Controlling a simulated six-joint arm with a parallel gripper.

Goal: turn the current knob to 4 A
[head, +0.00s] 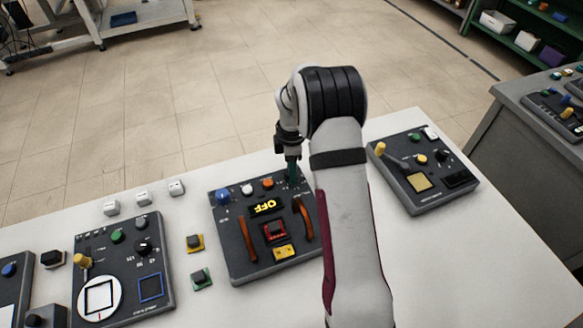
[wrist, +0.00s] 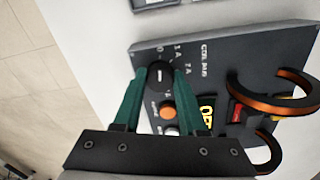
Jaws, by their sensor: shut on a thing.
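The current knob (wrist: 160,77) is a round black knob with a short white pointer mark, at the top corner of the middle control panel (head: 231,243). In the wrist view, the green fingers of my gripper (wrist: 163,71) stand on either side of the knob and are shut on it. Small white scale labels lie around the knob, too small to read surely. In the head view my gripper (head: 292,173) points down at the panel's far right corner, and the knob is hidden there. The panel's display (head: 265,207) shows OFF in yellow.
Next to the knob are an orange button (wrist: 167,112) and a white button (wrist: 170,131).

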